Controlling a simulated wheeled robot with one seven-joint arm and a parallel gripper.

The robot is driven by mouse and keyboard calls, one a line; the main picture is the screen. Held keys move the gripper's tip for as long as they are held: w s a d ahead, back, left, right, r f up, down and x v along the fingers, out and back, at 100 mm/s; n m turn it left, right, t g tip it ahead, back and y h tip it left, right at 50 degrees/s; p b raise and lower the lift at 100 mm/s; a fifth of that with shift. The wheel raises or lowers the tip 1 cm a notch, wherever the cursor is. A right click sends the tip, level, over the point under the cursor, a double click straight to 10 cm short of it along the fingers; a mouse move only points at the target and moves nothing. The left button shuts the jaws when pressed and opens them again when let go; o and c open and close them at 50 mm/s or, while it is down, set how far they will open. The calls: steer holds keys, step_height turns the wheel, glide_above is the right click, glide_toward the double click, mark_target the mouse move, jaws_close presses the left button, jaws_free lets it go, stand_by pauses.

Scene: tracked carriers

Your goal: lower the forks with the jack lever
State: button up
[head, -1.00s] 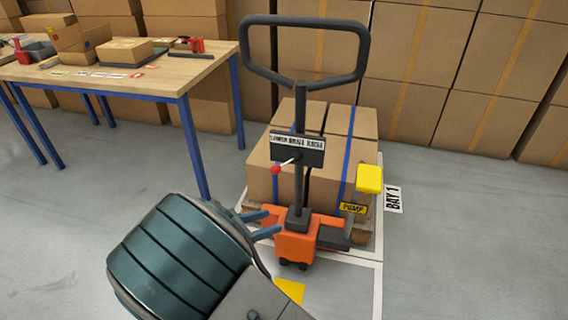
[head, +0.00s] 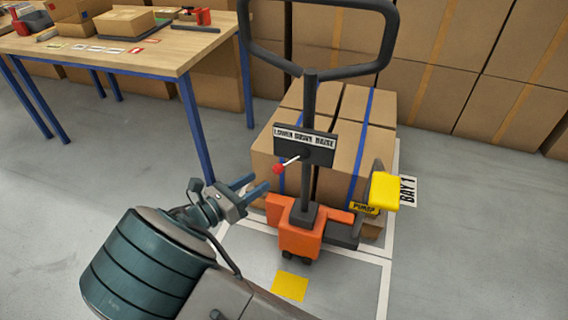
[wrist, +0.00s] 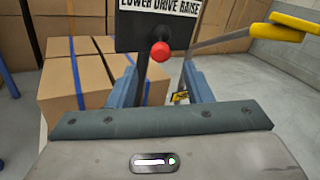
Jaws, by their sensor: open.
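The jack lever (head: 279,168) is a thin rod with a red knob, tilted down to the left under the LOWER end of the black label plate (head: 306,145) marked LOWER DRIVE RAISE. In the wrist view the red knob (wrist: 160,51) shows between my two blue fingers, beyond their tips. My gripper (head: 256,186) is open and empty, just left of the knob and a little below it, apart from it. The orange pallet jack (head: 298,241) stands on the floor in front of strapped boxes (head: 342,165). The forks are hidden under the load.
A yellow PUMP pedal (head: 384,191) sticks out at the jack's right. The large black handle loop (head: 388,45) stands above the plate. A blue-legged workbench (head: 185,62) is at the left. A yellow floor mark (head: 290,286) lies before the jack. Stacked cartons (head: 445,70) line the back.

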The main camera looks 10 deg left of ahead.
mark_target(283, 165)
steer(key=b+x, duration=0.1)
steer(key=x, duration=0.9)
steer(key=shift+w+d, duration=0.1)
steer(key=shift+d, duration=0.05)
jaws_close()
